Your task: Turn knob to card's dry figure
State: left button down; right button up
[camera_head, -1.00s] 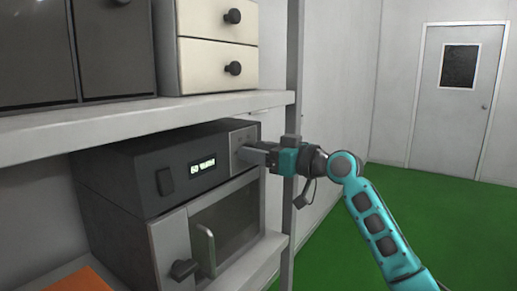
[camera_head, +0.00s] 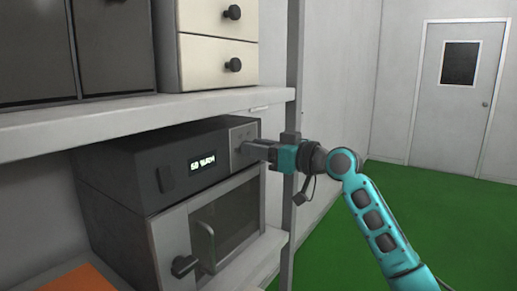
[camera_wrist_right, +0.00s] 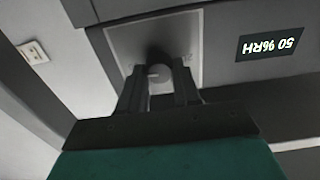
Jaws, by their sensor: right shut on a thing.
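The knob (camera_wrist_right: 160,78) is a dark round knob with a pale mark, on a light square plate (camera_wrist_right: 189,30) of a dark control unit. My right gripper (camera_wrist_right: 160,88) is shut on it, one finger on each side. In the head view the gripper (camera_head: 252,150) reaches the plate (camera_head: 236,133) from the right and partly hides the knob. The lit display (camera_wrist_right: 272,43) appears upside down in the wrist view and seems to read 50 %RH. It also shows in the head view (camera_head: 202,163). I see no readable card. My left gripper is out of view.
The unit sits on a cabinet with a window and handle (camera_head: 205,247), under a shelf (camera_head: 150,112). A shelf post (camera_head: 291,215) stands close to my right gripper. An orange flat thing (camera_head: 72,279) lies at lower left. Green floor (camera_head: 440,220) is open at right.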

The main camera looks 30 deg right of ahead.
pick_arm(q)
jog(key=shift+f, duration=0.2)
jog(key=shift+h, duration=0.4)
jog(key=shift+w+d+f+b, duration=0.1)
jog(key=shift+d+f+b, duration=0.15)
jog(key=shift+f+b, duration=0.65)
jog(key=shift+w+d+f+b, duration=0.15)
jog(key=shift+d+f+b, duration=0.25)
jog(key=shift+b, duration=0.95)
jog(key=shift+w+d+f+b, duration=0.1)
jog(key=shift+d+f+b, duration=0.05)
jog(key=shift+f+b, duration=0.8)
pick_arm(e)
jog(key=shift+a+f+n, duration=0.1)
jog(key=shift+a+n, duration=0.05)
jog(key=shift+n, duration=5.65)
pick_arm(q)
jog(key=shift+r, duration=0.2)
pick_arm(e)
jog(key=o, duration=1)
jog(key=shift+s, duration=0.1)
jog(key=shift+o, duration=0.2)
